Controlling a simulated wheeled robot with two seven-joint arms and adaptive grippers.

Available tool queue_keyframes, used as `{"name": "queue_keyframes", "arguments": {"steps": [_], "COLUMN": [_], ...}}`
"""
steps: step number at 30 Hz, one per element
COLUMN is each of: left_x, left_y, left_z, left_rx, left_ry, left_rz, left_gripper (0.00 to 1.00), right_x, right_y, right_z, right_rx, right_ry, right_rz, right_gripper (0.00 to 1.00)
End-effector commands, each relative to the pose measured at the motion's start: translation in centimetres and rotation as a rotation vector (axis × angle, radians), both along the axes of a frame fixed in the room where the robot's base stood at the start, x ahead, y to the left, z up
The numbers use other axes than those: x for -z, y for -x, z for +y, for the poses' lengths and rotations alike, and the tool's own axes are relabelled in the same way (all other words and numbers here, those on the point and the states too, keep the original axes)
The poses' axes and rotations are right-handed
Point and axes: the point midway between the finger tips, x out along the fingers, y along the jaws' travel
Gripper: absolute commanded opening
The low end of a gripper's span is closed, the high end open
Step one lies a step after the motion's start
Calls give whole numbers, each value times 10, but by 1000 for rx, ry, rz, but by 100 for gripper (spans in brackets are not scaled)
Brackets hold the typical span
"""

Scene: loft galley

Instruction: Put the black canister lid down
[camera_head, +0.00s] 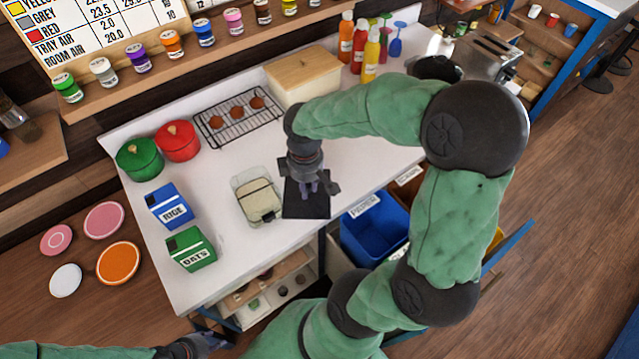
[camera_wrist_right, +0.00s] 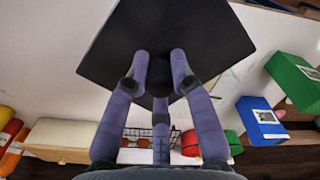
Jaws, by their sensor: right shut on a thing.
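The black canister lid (camera_head: 296,209) is a flat dark square by the counter's front edge, right of a clear canister (camera_head: 257,203) with pale contents. My right gripper (camera_head: 309,187) points down over it. In the wrist view the lid (camera_wrist_right: 165,30) fills the top middle, and my right gripper's fingers (camera_wrist_right: 159,78) are shut around its small dark knob. I cannot tell whether the lid touches the counter. My left gripper (camera_head: 195,345) is low at the bottom left, empty space around it; its fingers are too unclear to judge.
The white counter (camera_head: 215,165) also holds a blue RICE box (camera_head: 170,205), a green OATS box (camera_head: 191,249), green and red pots, a cooling rack (camera_head: 239,118) and a bread box (camera_head: 303,77). Blue bin (camera_head: 372,238) stands below the front edge. Counter right of the lid is clear.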

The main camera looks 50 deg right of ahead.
Motion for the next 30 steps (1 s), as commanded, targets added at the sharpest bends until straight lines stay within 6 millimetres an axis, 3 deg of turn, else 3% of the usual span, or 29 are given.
{"name": "queue_keyframes", "arguments": {"steps": [3,10,23,30], "left_x": [16,22,27,33], "left_y": [0,0,0,0], "left_z": [0,0,0,0], "left_rx": [0,0,0,0], "left_ry": [0,0,0,0], "left_rz": [0,-1,-1,0], "left_gripper": [40,40,40,40], "right_x": [14,22,60,98], "right_y": [7,7,-44,-64], "right_z": [-19,-37,-102,-127], "right_rx": [88,150,148,147], "right_ry": [4,6,5,5], "right_rz": [-1,1,3,3], "right_gripper": [0,0,0,0]}}
